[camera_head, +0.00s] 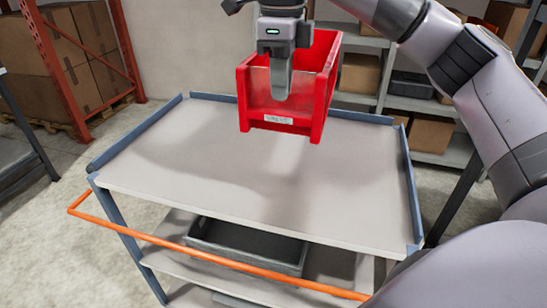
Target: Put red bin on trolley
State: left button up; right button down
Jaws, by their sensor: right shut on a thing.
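The red bin (322,90) hangs above the far half of the trolley's top shelf (190,165), roughly level, with a small white label on its near side. My right gripper (279,92) is shut on the bin's near wall, its fingers pointing down. The bin appears apart from the shelf, with a shadow on the grey surface below. The trolley has blue-grey raised edges and an orange handle (225,262) at the near side. My left gripper is not in view.
The trolley's top is otherwise bare. A dark tray (245,245) sits on its lower shelf. Shelving with cardboard boxes (431,133) stands behind at the right. An orange rack with boxes (68,50) stands at the far left. Open floor lies left of the trolley.

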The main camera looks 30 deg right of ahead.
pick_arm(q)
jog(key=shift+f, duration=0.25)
pick_arm(e)
notch_tip(320, 180, down, 17)
jog(key=shift+f, duration=0.15)
jog(key=c, duration=1.2)
grip_release()
jog(key=shift+c, duration=0.2)
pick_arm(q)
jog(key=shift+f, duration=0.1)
